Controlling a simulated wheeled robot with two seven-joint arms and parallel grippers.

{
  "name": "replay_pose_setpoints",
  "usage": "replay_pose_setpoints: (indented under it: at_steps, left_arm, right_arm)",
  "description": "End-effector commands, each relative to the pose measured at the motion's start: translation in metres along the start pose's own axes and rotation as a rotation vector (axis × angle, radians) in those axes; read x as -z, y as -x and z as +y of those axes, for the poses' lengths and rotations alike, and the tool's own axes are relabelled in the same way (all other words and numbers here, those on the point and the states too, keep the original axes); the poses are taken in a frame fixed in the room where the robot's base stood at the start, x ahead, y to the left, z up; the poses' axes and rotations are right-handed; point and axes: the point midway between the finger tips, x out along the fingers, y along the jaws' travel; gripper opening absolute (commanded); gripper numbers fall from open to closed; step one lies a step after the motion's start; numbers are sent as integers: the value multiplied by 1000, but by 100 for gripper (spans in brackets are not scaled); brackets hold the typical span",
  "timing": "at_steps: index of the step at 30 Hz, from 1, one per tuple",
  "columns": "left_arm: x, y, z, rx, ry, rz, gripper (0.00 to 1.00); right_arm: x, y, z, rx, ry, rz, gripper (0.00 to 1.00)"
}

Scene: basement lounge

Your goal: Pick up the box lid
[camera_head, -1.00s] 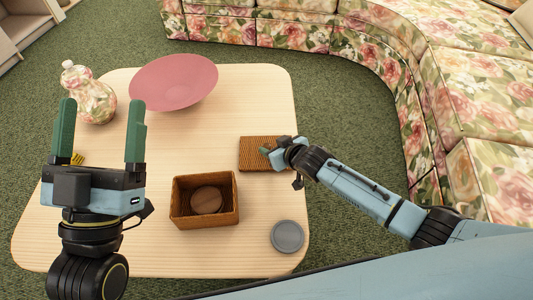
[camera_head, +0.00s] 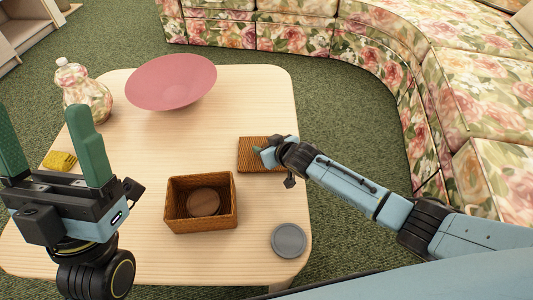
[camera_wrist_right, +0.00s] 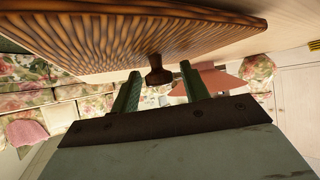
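The brown woven box lid (camera_head: 250,148) lies on the table beyond and to the right of the open wicker box (camera_head: 168,210). My right gripper (camera_head: 262,154) is low over the lid's right part and hides some of it. In the right wrist view the lid (camera_wrist_right: 120,32) fills the top, with a dark knob (camera_wrist_right: 158,76) sticking out from it. The right gripper's fingers (camera_wrist_right: 160,88) are apart, one on either side of the knob, with gaps showing. My left gripper (camera_head: 40,115) is open and empty over the table's left side.
A round wooden piece (camera_head: 203,202) lies inside the box. A grey disc (camera_head: 289,240) lies at the table's near right. A pink bowl (camera_head: 172,85), a floral bottle (camera_head: 88,95) and a yellow item (camera_head: 60,160) are also on the table (camera_head: 270,95). A floral sofa (camera_head: 450,90) curves behind.

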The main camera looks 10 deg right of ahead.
Motion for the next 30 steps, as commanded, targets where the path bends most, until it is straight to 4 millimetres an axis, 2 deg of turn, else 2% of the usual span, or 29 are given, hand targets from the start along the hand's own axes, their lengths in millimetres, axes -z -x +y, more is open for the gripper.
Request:
replay_pose_setpoints:
  at_steps: [1, 10, 23, 30]
  left_arm:
    - [0, 0, 0, 0, 0, 0, 79]
    - [0, 0, 0, 0, 0, -2, 79]
    - [-3, -3, 0, 1, 0, -23, 79]
    - [-21, -11, -1, 5, -2, -191, 79]
  right_arm:
    - [0, 0, 0, 0, 0, 0, 38]
    - [0, 0, 0, 0, 0, 0, 0]
    - [4, 3, 0, 0, 0, 0, 0]
    - [21, 14, 0, 0, 0, 2, 0]
